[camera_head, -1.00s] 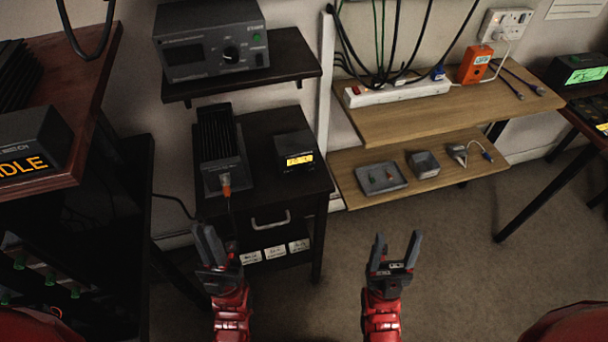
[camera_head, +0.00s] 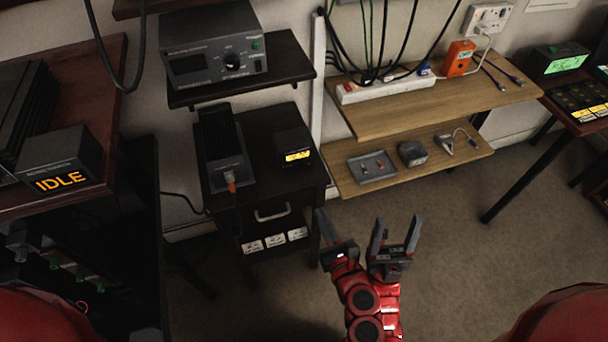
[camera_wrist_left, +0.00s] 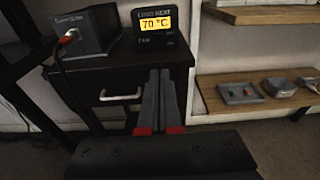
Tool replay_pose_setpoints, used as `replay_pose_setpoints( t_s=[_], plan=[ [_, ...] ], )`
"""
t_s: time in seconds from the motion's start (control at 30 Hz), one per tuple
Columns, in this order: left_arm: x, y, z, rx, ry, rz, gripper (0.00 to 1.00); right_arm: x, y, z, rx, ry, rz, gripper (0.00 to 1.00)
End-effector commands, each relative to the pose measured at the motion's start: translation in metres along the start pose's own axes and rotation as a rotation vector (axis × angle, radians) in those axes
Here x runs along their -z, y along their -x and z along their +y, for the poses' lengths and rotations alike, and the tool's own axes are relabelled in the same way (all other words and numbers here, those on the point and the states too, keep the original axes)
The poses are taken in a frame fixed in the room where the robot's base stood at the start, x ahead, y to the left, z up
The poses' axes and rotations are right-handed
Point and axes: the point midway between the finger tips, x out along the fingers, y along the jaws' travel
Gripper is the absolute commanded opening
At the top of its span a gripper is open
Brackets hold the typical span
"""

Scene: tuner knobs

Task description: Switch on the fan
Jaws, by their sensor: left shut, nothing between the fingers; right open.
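No fan is plainly visible. A small black display box (camera_head: 294,150) stands on the black cabinet; in the left wrist view its screen (camera_wrist_left: 155,22) reads "70 °C", with a smaller line below that seems to say "FAN". My left gripper (camera_head: 321,212) is shut and empty, in front of the cabinet's right side, apart from the box and plate. My right gripper (camera_head: 400,228) is open and empty, just right of it.
A finned black unit (camera_head: 220,140) with an orange plug shares the cabinet (camera_head: 262,188). A grey instrument with a knob (camera_head: 212,48) sits on the shelf above. A power strip (camera_head: 385,88) lies on the upper wooden shelf. An "IDLE" display (camera_head: 60,165) is at left.

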Motion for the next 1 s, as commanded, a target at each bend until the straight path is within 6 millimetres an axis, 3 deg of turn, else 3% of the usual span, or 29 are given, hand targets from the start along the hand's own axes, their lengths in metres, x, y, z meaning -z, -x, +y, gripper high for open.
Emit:
replay_pose_setpoints(
  t_s=[0.2, 0.33, 0.7, 1.0],
  plan=[
    [-0.001, -0.003, 0.001, -0.003, -0.003, -0.002, 0.0, 0.0, 0.0, 0.0, 0.0, 0.0, 0.0, 0.62],
    [-0.002, -0.015, 0.002, -0.006, -0.003, -0.003, 0.0, 0.0, -0.002, 0.0, 0.0, 0.0, 0.0, 0.62],
    [-0.006, -0.092, 0.003, -0.008, -0.007, -0.007, 0.0, 0.004, -0.022, 0.001, 0.0, 0.0, 0.0, 0.62],
    [-0.004, -0.134, 0.001, -0.003, -0.008, -0.005, 0.0, 0.007, -0.039, 0.002, 0.0, 0.0, 0.0, 0.62]
  ],
)
